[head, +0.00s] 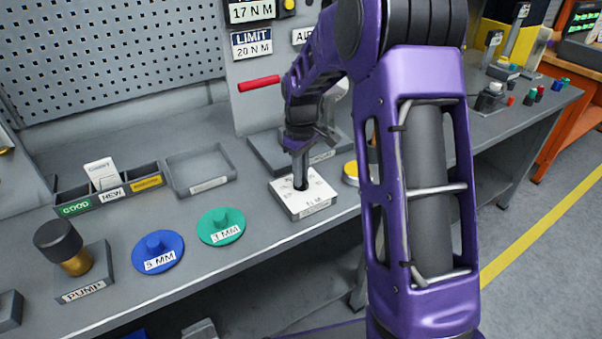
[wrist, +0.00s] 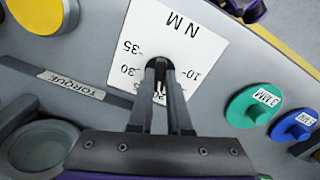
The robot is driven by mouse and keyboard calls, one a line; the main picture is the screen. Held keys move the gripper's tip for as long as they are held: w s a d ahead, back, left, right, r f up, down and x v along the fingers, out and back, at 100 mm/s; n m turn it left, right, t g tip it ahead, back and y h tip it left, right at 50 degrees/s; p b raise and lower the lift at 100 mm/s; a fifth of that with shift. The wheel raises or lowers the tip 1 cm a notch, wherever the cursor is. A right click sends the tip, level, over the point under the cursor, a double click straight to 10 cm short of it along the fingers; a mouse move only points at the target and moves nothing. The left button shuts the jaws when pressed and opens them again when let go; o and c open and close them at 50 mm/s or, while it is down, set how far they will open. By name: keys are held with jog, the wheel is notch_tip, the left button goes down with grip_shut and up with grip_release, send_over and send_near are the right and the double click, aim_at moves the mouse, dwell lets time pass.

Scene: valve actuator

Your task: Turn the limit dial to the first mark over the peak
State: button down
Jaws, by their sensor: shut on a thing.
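The limit dial's white plate (head: 315,196) sits on the bench, with numbers around a dark knob. In the wrist view the plate (wrist: 150,35) shows "N M", 35, 30 and 10; other marks near the fingers are hidden. My gripper (head: 300,184) points down onto the plate's middle. In the wrist view the gripper (wrist: 160,68) is shut on the dial knob, which the fingers mostly cover, so its pointer cannot be read. A limit sign (head: 252,43) reads "LIMIT 20 N M". Above it a sign (head: 250,11) reads "17 N M"; its top is cut off.
A red lever (head: 259,84) sticks out behind the dial. A green disc (head: 220,232), a blue disc (head: 158,257) and a pump knob (head: 60,245) stand to the left. A yellow round part (head: 350,170) is close on the right. An empty tray (head: 200,170) lies behind.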

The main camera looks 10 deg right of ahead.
dwell(0.3)
jog(key=c, duration=0.9)
grip_release()
jog(key=shift+o, duration=0.2)
notch_tip(320, 180, up, 17)
jog(key=p, duration=0.1)
jog(key=shift+r+p, duration=0.2)
jog(key=shift+p, duration=0.15)
